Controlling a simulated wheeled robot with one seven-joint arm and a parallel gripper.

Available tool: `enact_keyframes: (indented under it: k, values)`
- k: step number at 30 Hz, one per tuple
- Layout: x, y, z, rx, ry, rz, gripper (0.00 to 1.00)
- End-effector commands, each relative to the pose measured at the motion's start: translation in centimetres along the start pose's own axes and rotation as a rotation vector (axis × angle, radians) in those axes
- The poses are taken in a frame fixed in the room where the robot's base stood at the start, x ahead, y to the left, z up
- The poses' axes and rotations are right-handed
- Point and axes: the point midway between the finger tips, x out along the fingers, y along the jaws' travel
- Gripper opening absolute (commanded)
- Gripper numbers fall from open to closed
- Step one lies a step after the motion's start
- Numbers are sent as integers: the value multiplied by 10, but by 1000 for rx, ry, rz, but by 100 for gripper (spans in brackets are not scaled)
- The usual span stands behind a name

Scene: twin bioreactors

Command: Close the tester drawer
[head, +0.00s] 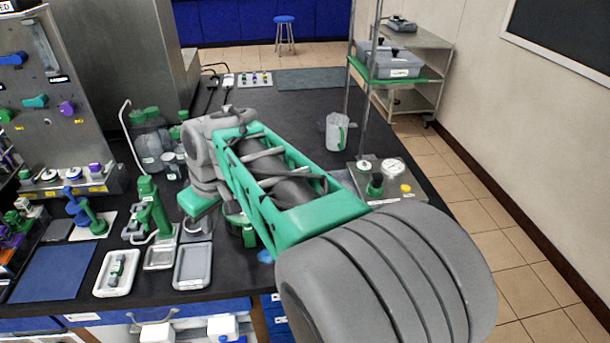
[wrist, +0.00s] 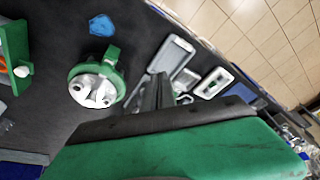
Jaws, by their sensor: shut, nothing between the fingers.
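In the head view my arm hides that area, and I cannot pick out the drawer. My gripper (wrist: 160,92) is shut and empty, above the bench. Its dark fingers point away from the wrist camera, apart from the green-framed unit.
A green round holder with a white top (wrist: 95,88) stands between the green-framed unit and my fingers. A blue patch (wrist: 101,25) lies near it. Shallow trays (head: 193,266) stand on the black bench at left.

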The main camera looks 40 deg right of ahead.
Motion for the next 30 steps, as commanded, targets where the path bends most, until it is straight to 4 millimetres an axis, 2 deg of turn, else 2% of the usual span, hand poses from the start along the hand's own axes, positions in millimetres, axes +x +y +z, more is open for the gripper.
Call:
enact_keyframes:
  k: [1,2,3,5,6,9,12,15,17,20,30]
  values:
    - [-8,38,-24,-26,-7,-20,0]
    - [-10,61,-36,-58,-5,-33,0]
    - [-12,93,-48,-100,-1,-49,0]
    - [-11,144,-56,-167,6,-70,0]
    - [-10,179,-56,-210,13,-80,0]
    - [-3,254,-38,-312,27,-98,0]
    - [4,304,-13,-389,37,-105,0]
    - [9,327,2,-434,43,-107,0]
    - [13,331,6,-446,44,-108,0]
    - [24,330,6,-449,45,-109,0]
    - [92,321,4,-446,43,-109,0]
